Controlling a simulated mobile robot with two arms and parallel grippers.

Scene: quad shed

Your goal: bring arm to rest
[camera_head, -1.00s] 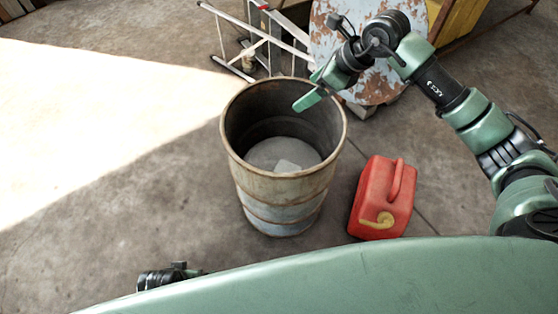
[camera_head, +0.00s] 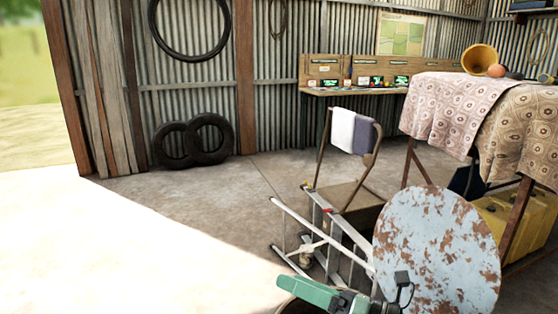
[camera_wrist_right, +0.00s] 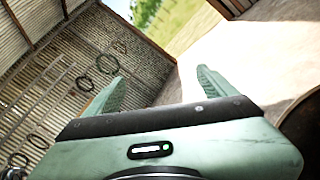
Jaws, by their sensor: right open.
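My right gripper (camera_head: 300,290) shows at the bottom edge of the head view, above the rim of the barrel (camera_head: 290,307), of which only a sliver shows. Its green fingers also stand apart in the right wrist view (camera_wrist_right: 160,88), with nothing between them. The right arm is mostly below the head view. My left gripper is not in view.
A round rusty panel (camera_head: 440,250) stands right of my right gripper. A metal frame (camera_head: 320,225) and a chair with cloths (camera_head: 355,132) are behind. A cloth-covered table (camera_head: 480,110) is at right. Tyres (camera_head: 195,138) lean on the wall. The left floor is clear.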

